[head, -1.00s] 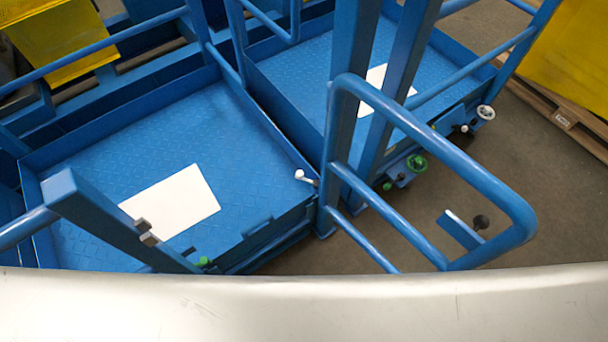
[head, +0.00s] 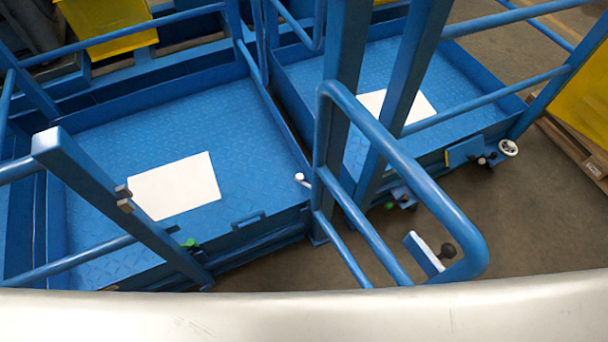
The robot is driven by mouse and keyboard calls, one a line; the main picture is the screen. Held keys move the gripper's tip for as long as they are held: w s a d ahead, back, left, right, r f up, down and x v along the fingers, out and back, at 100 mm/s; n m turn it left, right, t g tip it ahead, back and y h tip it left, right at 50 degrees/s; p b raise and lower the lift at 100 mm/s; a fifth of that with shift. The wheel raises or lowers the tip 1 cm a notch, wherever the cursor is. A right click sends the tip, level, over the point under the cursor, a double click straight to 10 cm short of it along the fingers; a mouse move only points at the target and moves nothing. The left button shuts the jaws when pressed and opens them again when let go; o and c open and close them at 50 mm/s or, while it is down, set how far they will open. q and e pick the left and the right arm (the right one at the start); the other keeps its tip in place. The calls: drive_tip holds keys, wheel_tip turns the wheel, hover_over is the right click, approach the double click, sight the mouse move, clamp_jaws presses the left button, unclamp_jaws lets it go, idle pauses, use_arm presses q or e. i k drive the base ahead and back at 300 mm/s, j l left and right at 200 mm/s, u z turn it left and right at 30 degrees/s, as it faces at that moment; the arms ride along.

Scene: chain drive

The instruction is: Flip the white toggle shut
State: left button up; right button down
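A small white toggle (head: 300,178) shows near the middle of the head view. It sits at the front right corner of the left blue platform (head: 110,140), beside a blue upright post. It is small, and I cannot tell whether it stands open or shut. Neither of my grippers is in view.
A blue post (head: 110,195) rises at the left. White sheets (head: 175,186) lie on both platforms. Bare floor (head: 510,220) lies at the right.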

sight(299, 177)
drive_tip(key=l+u, duration=0.25)
drive_tip(key=l, duration=0.2)
drive_tip(key=l+u, duration=0.3)
drive_tip(key=l, duration=0.15)
drive_tip(key=l+u, duration=0.25)
drive_tip(key=l, duration=0.2)
drive_tip(key=l+u, duration=0.25)
drive_tip(key=l, duration=0.2)
drive_tip(key=k+l+u, duration=0.25)
drive_tip(key=l, duration=0.15)
drive_tip(key=l+u, duration=0.3)
drive_tip(key=l, duration=0.15)
drive_tip(key=k+l+u, duration=0.45)
drive_tip(key=l+u, duration=0.15)
drive_tip(key=l, duration=0.25)
drive_tip(key=k+l+u, duration=0.25)
drive_tip(key=l+u, duration=0.15)
drive_tip(key=l, duration=0.2)
drive_tip(key=k+l+u, duration=0.35)
drive_tip(key=l, duration=0.15)
drive_tip(key=k+l+u, duration=0.45)
drive_tip(key=l+u, duration=0.2)
drive_tip(key=l, duration=0.15)
